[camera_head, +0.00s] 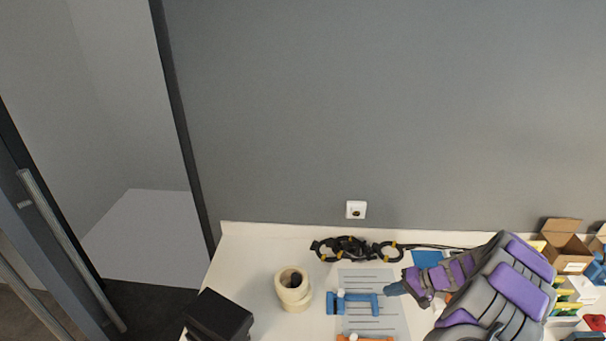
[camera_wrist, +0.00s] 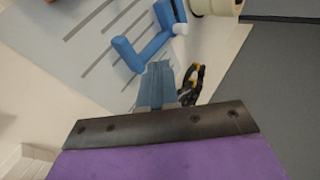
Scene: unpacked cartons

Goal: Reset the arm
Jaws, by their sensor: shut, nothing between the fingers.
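My gripper (camera_head: 394,289) has blue-grey fingers at the end of my purple and grey arm, which reaches in from the lower right over the white table (camera_head: 258,262). The fingers also show in the wrist view (camera_wrist: 157,84), together and empty. They point toward a blue bracket-shaped object (camera_head: 355,303) on a pale striped sheet (camera_head: 372,329). In the wrist view this blue object (camera_wrist: 126,55) is just ahead of the fingertips, with a visible gap in the picture.
Tape rolls (camera_head: 293,290) stand left of the sheet. A black box (camera_head: 218,316) is at the lower left. An open carton (camera_head: 565,246) stands at the right. An orange object (camera_head: 362,338) is at the bottom edge.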

